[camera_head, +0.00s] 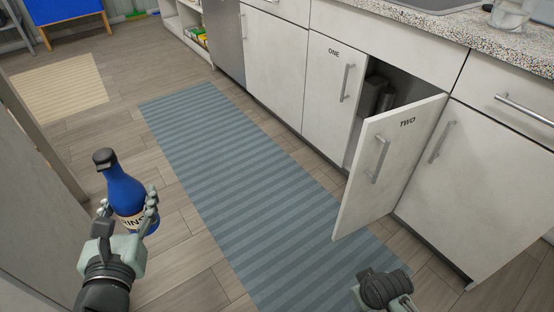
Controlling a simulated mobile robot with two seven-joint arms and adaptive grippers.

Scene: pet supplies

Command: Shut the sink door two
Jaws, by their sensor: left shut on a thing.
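The sink door two (389,163) is a white cabinet door marked "TWO" with a vertical metal handle (378,158). It stands open, swung out over the floor, and the dark cabinet inside (384,88) shows behind it. My left gripper (128,207) is shut on a blue bottle (122,187) with a dark cap, well left of the door. The bottle is upright, its label partly hidden by the fingers. My right arm shows at the bottom (384,290), below the door and apart from it; its fingertips are not clearly visible.
The door marked "ONE" (331,81) is closed beside the opening. A speckled counter (500,35) runs above the white cabinets. A blue striped rug (237,170) lies along them, with wood floor around it. A beige wall or panel (35,190) stands at the left.

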